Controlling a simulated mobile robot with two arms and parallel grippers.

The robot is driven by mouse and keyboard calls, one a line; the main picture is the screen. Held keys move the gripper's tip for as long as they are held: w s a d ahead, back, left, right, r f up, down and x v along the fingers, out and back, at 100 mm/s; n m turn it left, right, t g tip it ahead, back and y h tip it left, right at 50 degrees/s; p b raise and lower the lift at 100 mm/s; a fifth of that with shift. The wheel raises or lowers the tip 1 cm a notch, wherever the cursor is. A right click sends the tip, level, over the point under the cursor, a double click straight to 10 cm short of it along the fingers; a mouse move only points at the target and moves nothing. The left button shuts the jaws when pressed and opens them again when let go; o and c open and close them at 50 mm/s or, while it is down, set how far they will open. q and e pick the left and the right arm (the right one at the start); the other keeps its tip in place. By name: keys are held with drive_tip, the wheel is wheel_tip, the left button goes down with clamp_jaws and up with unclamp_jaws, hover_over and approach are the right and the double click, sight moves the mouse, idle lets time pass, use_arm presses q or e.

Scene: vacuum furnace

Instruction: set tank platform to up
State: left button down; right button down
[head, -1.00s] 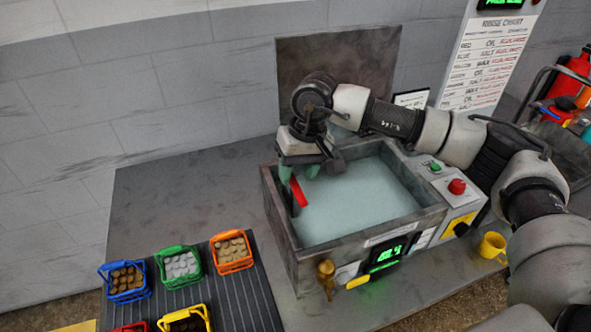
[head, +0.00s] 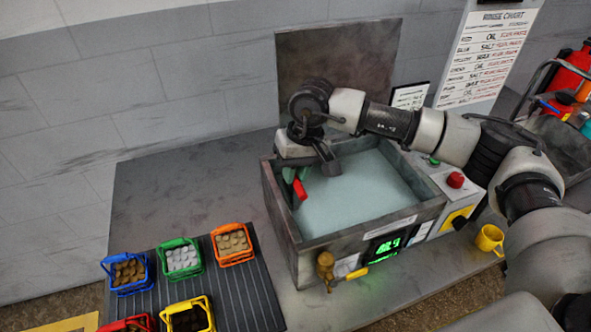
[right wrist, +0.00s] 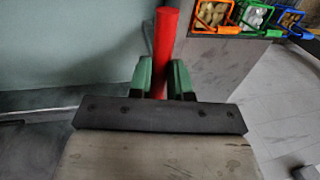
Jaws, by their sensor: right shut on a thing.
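The open grey tank (head: 289,232) holds pale blue-green liquid and stands on the bench. A red handle (head: 299,190) is at the tank's left inner side; it also shows in the right wrist view (right wrist: 164,45), passing between the fingers. My right gripper (head: 294,176) has green fingertips, which also show in the right wrist view (right wrist: 166,80), and is shut on the red handle. The gripper hides part of the handle, and the platform itself cannot be made out. My left gripper is not in view.
Several coloured baskets, among them a blue one (head: 127,288), stand on a dark ribbed mat (head: 240,290) left of the tank. A control box with a red button (head: 455,180) and a yellow mug (head: 489,239) are at the right. A dark panel (head: 340,65) rises behind the tank.

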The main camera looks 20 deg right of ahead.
wheel_tip(320, 180, up, 11)
drive_tip(key=b, duration=0.1)
drive_tip(key=shift+r, duration=0.15)
drive_tip(key=c, duration=1.2)
unclamp_jaws()
drive_tip(key=shift+w, duration=0.1)
drive_tip(key=shift+c, duration=0.2)
drive_tip(key=shift+o, duration=0.9)
wheel_tip(320, 180, up, 10)
drive_tip(key=d+b, duration=0.2)
drive_tip(key=b, duration=0.1)
drive_tip(key=shift+r, duration=0.25)
drive_tip(key=shift+d+f, duration=0.1)
